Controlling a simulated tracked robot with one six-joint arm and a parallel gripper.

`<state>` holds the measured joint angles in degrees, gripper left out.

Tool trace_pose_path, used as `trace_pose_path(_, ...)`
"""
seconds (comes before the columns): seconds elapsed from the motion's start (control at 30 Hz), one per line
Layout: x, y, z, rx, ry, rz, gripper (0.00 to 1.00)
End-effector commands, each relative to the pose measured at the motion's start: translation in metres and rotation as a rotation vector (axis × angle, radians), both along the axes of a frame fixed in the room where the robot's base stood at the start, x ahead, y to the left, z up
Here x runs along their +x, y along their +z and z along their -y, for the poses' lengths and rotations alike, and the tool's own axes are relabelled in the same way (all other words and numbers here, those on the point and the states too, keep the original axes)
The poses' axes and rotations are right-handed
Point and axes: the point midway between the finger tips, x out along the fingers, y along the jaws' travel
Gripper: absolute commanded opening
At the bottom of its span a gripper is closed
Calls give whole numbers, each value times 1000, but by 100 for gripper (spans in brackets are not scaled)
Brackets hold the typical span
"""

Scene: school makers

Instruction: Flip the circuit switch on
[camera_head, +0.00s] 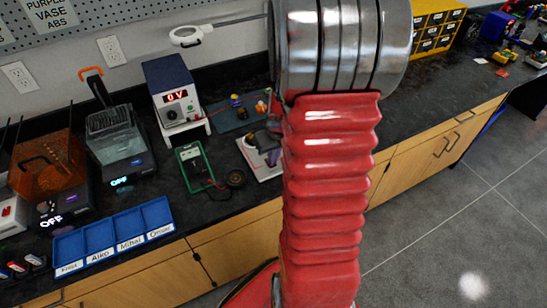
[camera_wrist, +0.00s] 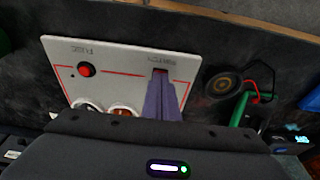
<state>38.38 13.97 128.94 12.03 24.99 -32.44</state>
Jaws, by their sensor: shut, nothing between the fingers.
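The white circuit board (camera_wrist: 110,58) lies in the upper left of the wrist view, with red lines printed on it. A small switch (camera_wrist: 159,72) with a dark reddish slot sits at its right end, beside an upside-down label. My gripper (camera_wrist: 157,84) is shut and empty; its purple fingers reach to the switch and cover part of it. I cannot tell whether they touch it or which way the switch is set. In the head view the board (camera_head: 249,153) is partly hidden behind my red arm and gripper.
A round red part (camera_wrist: 86,70) is on the board. A black round buzzer-like part (camera_wrist: 223,85) and a green multimeter (camera_head: 194,167) lie beside it. A power supply (camera_head: 174,95) reading 0 V stands behind. A blue labelled tray (camera_head: 113,232) sits at the bench's front left.

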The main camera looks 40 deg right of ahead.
Motion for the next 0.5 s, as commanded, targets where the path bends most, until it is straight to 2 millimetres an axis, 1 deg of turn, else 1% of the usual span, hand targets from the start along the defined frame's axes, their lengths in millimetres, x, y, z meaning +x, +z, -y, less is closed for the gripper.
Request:
trace_pose_path(0.33,0,-2,0,0,0,0,0)
trace_pose_path(0.43,-3,-8,-1,1,0,-2,0)
trace_pose_path(0.5,-2,-7,0,0,0,0,0)
